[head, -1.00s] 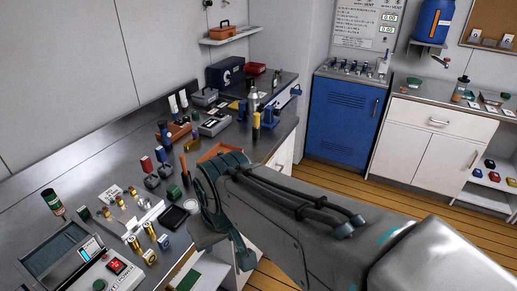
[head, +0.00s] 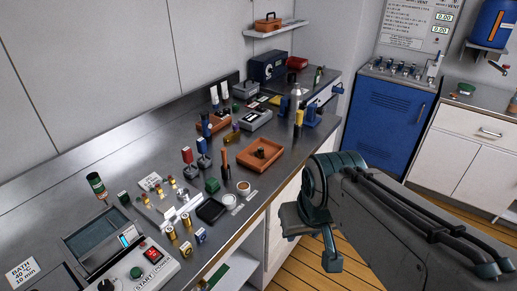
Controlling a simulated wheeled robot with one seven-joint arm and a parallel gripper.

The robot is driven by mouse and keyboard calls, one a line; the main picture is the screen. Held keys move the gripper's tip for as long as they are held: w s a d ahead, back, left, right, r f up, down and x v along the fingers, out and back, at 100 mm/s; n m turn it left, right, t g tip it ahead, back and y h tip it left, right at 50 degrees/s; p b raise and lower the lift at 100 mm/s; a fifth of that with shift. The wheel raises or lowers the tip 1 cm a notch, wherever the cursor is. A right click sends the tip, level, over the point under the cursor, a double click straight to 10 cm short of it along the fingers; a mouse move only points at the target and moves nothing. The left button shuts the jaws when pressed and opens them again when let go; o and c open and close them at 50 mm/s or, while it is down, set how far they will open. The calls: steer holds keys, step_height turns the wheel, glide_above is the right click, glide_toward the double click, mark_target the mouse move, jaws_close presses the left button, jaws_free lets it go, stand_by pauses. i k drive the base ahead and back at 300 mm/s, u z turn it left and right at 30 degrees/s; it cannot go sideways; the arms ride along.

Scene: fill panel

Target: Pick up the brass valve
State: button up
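Several small brass-coloured pieces stand on the long steel bench. Small brass fittings (head: 172,183) sit along a pale rack left of centre. Short brass cylinders (head: 171,232) stand nearer the front edge. Another brass-coloured piece (head: 231,138) lies farther back, by the orange-brown holder. I cannot tell at this size which one is the brass valve. My gripper (head: 312,238) is off the bench's front edge, to the right of these pieces and apart from them. Its fingertips are not clear, so I cannot tell whether it is open. I see nothing held in it.
An orange-brown tray (head: 278,155) with a small dark item lies near the front edge. A black square dish (head: 211,210) and round pale dishes (head: 229,200) lie left of it. A control box (head: 140,270) fills the near left. A blue cabinet (head: 385,125) stands behind.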

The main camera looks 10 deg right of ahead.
mark_target(261, 151)
steer(key=z, duration=0.45)
steer(key=k, duration=0.55)
steer(key=z, duration=0.7)
steer(key=i, duration=1.45)
steer(key=u, duration=1.35)
steer(key=i, duration=0.5)
steer(key=u, duration=0.55)
